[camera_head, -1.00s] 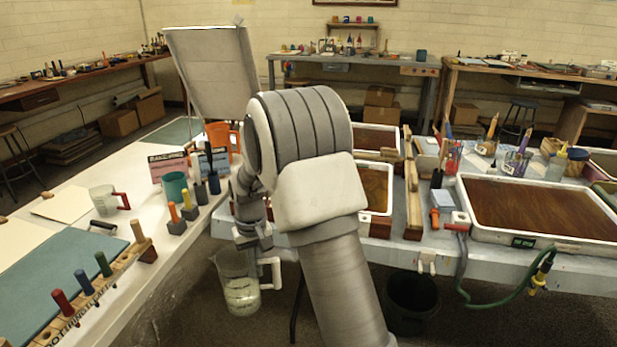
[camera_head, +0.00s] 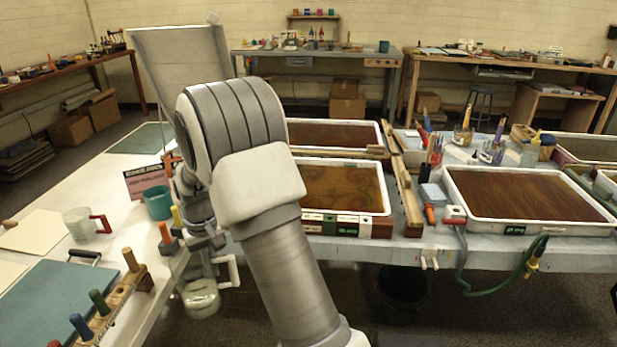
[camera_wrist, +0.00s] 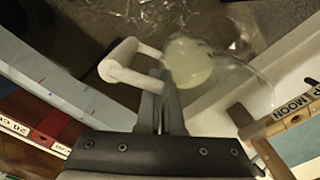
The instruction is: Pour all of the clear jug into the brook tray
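The clear jug (camera_head: 201,300) hangs below my wrist in the head view, roughly upright, with pale liquid low inside. Its white handle (camera_wrist: 128,62) and pale liquid show in the wrist view, where my gripper (camera_wrist: 166,95) is shut on the handle. In the head view my arm partly hides the gripper. The jug is beside the white table's edge, over the floor. Trays of brown liquid stand on the blue-grey table: a middle tray (camera_head: 382,210), one behind it (camera_head: 379,128) and a right tray (camera_head: 480,220). I cannot read which is the brook tray.
A white table (camera_head: 124,221) on the left holds a red-handled cup (camera_head: 80,224), a teal cup (camera_head: 157,203) and a wooden rack (camera_head: 125,290) of coloured handles. Wooden rails (camera_head: 404,190) lie between the trays. A green hose (camera_head: 490,291) hangs at the table's front. A dark bin (camera_head: 402,298) stands below.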

